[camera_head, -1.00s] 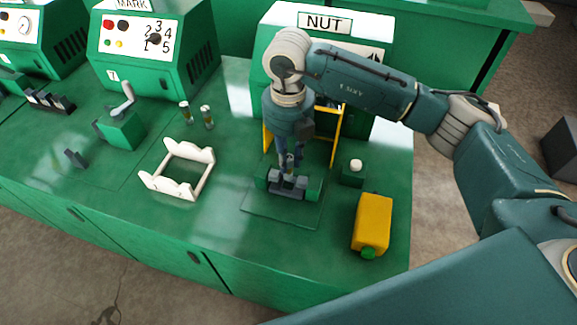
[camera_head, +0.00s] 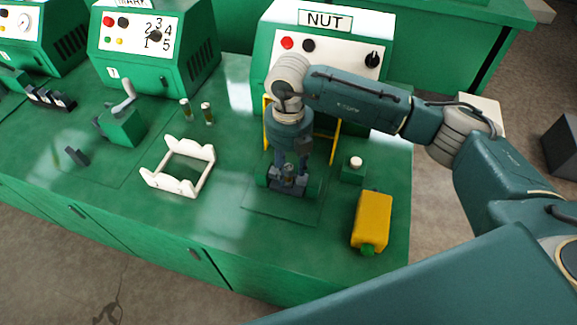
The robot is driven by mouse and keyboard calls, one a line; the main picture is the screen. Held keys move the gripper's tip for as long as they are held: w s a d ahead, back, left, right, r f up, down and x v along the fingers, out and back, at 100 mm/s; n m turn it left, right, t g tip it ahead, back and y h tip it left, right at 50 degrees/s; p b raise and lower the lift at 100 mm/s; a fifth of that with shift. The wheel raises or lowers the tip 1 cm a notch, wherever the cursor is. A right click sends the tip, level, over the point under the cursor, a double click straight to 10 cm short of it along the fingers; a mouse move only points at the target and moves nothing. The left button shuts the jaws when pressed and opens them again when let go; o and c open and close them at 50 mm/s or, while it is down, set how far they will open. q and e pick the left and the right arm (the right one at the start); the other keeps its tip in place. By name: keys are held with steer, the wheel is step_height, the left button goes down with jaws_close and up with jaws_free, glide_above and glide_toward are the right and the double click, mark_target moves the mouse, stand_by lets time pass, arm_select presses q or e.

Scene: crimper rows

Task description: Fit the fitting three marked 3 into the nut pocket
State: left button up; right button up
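My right gripper (camera_head: 290,169) points down over the nut pocket block (camera_head: 272,184) in front of the NUT machine (camera_head: 264,52). Its two fingers stand apart, one on each side of a small fitting (camera_head: 288,172). The fitting's lower end is at the pocket; the fingers and the dark block partly hide it, so its depth cannot be told. No number on it can be read. Two similar fittings (camera_head: 186,110) (camera_head: 207,113) stand upright on the bench at left. My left gripper is out of view.
A white frame (camera_head: 160,182) lies left of the pocket. A block with a white button (camera_head: 355,164) and a yellow bottle (camera_head: 372,220) stand to the right. Yellow guards (camera_head: 266,125) flank my gripper. The MARK machine (camera_head: 130,65) is at the back left.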

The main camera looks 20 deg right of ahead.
mark_target(289, 167)
steer(key=shift+r, duration=0.7)
step_height(289, 167, up, 11)
steer(key=b, duration=0.2)
